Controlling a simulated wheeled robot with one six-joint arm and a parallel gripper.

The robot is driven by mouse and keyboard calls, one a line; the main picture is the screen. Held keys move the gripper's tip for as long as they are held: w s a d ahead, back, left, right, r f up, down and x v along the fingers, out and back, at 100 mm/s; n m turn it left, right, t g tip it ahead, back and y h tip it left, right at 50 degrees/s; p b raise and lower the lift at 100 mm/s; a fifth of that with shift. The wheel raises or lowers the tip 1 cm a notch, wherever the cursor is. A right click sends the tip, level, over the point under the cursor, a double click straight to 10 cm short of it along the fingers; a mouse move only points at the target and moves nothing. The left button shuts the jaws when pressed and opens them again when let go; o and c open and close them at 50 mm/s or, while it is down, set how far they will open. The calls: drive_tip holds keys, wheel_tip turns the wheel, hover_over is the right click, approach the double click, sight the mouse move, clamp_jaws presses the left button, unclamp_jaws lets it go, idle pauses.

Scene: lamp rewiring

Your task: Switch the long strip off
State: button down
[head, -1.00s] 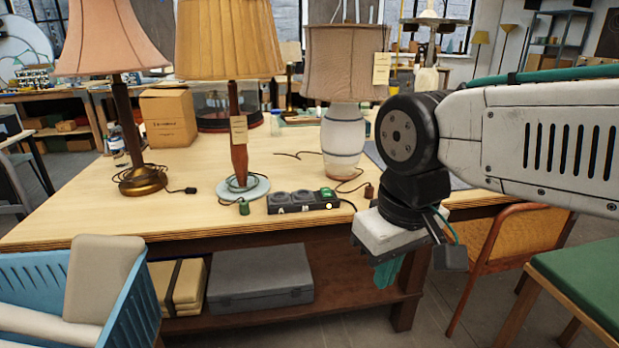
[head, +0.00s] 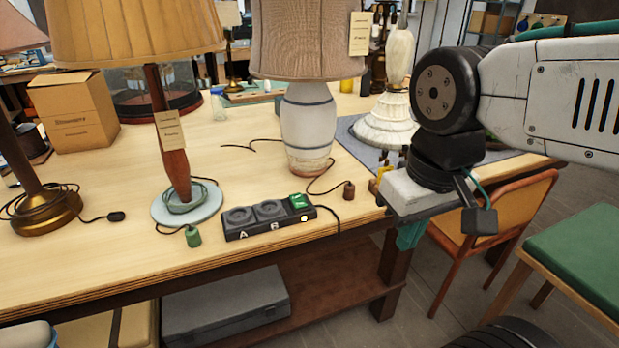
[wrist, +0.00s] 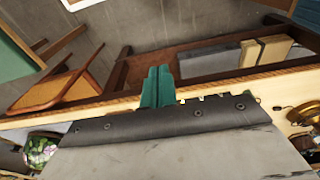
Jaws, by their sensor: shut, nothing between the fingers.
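The long strip (head: 266,218) is a dark power strip lying near the front edge of the wooden table. It has two round sockets marked A and B and a green switch (head: 299,201) at its right end, with a small glowing light beside it. My gripper (head: 410,237) hangs to the right of the strip, past the table's front edge, apart from it. Its green fingers (wrist: 158,86) are together and empty in the wrist view.
A green plug (head: 193,237) and a brown plug (head: 349,190) lie beside the strip. A wooden-stemmed lamp (head: 175,165) and a white ceramic lamp (head: 309,125) stand behind it. An orange chair (head: 484,225) stands at right.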

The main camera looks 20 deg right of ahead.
drive_tip(key=n, duration=1.8)
hover_over(295, 197)
drive_tip(key=s, duration=0.2)
wheel_tip(295, 197, down, 3)
drive_tip(key=shift+w, duration=0.1)
drive_tip(key=f, duration=0.4)
drive_tip(key=w+f, duration=0.1)
drive_tip(key=f, duration=0.9)
drive_tip(key=shift+w, duration=0.3)
